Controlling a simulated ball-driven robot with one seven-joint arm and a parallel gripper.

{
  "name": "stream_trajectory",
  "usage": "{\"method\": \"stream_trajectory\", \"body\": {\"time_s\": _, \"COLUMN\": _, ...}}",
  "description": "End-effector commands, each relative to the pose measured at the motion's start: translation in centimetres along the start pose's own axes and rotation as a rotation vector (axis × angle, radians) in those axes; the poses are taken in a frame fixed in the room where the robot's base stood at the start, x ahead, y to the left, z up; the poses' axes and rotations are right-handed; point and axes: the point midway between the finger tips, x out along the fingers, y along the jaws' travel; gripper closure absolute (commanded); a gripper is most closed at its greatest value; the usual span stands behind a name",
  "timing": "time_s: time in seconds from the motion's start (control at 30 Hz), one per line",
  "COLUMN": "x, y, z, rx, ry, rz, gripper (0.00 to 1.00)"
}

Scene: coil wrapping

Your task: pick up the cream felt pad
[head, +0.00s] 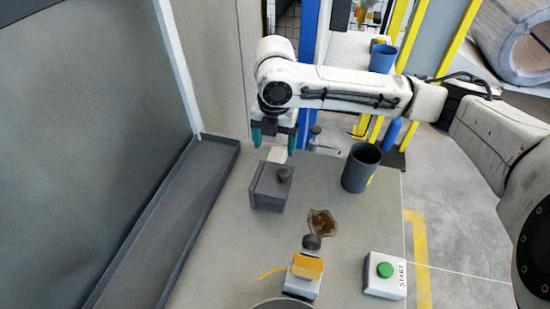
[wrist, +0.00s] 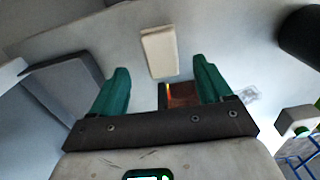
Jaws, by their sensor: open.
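The cream felt pad (wrist: 158,51) is a small pale rectangular block. In the wrist view it lies beyond my gripper (wrist: 160,69), lined up with the gap between the fingertips and apart from both. My gripper is open and empty, with teal fingers. In the head view the pad (head: 278,155) shows just below my gripper (head: 273,143), behind a dark grey box. I cannot tell the exact height of the fingertips above the table. The pad's lower part is partly hidden by the box in the head view.
The grey box (head: 265,190) with a round knob stands close in front of the pad. A dark cup (head: 361,168) stands to the right. A brown dish (head: 322,223), a yellow-topped item (head: 307,267) and a START button box (head: 384,276) are nearer. A grey ledge (head: 165,225) runs along the left.

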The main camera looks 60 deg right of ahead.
Motion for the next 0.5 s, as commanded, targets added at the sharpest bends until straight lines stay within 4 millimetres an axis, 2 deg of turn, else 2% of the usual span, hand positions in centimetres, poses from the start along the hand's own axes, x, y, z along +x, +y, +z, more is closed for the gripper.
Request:
{"method": "stream_trajectory", "body": {"time_s": 0.23, "x": 3.5, "y": -0.2, "z": 0.2, "rx": 0.003, "ry": 0.001, "rz": -0.002, "gripper": 0.21}}
{"method": "stream_trajectory", "body": {"time_s": 0.5, "x": 4.2, "y": -0.1, "z": 0.2, "rx": 0.001, "ry": -0.001, "rz": 0.000, "gripper": 0.21}}
